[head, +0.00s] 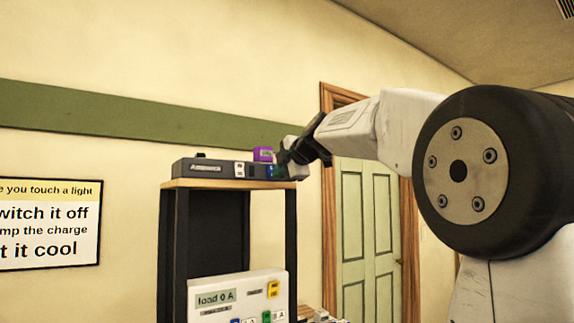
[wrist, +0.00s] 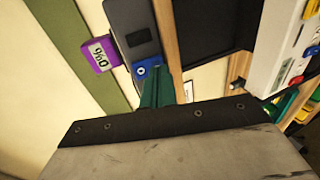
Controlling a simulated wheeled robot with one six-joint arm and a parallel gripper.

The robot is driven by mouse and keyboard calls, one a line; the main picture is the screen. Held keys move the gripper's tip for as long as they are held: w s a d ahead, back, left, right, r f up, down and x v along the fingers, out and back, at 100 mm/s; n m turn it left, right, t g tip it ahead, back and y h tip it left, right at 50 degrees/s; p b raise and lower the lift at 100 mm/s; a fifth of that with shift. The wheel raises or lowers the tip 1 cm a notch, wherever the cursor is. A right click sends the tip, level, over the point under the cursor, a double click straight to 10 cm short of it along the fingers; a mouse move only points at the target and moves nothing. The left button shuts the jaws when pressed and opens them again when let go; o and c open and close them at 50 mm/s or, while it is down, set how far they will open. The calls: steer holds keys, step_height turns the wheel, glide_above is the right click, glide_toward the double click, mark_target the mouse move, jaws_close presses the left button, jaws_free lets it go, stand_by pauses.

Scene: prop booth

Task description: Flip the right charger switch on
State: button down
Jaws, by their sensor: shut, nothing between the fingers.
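The charger (head: 208,169) is a long dark grey box with a name label, lying on the shelf top in the head view. Its front carries small white plates (head: 239,169) near the middle and a blue piece toward the right end. Part of the charger (wrist: 133,35) also shows in the wrist view, with a blue piece (wrist: 141,70) at its near end. My gripper (head: 284,160) is shut and empty at the charger's right end. In the wrist view its green fingers (wrist: 154,82) point close beside the blue piece; contact is unclear. The right switch's position cannot be told.
A purple block (head: 263,154) stands by the charger; its label shows in the wrist view. The wooden shelf top (head: 222,184) sits on dark posts. Below is a white panel (head: 256,288) reading "load 0 A". A green door (head: 366,225) stands behind my arm.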

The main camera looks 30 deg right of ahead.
steer(key=shift+w+f, duration=0.25)
steer(key=shift+w, duration=0.35)
steer(key=shift+w+f, duration=0.15)
steer(key=shift+w, duration=0.05)
steer(key=shift+r, duration=1.1)
steer(key=shift+s, duration=0.1)
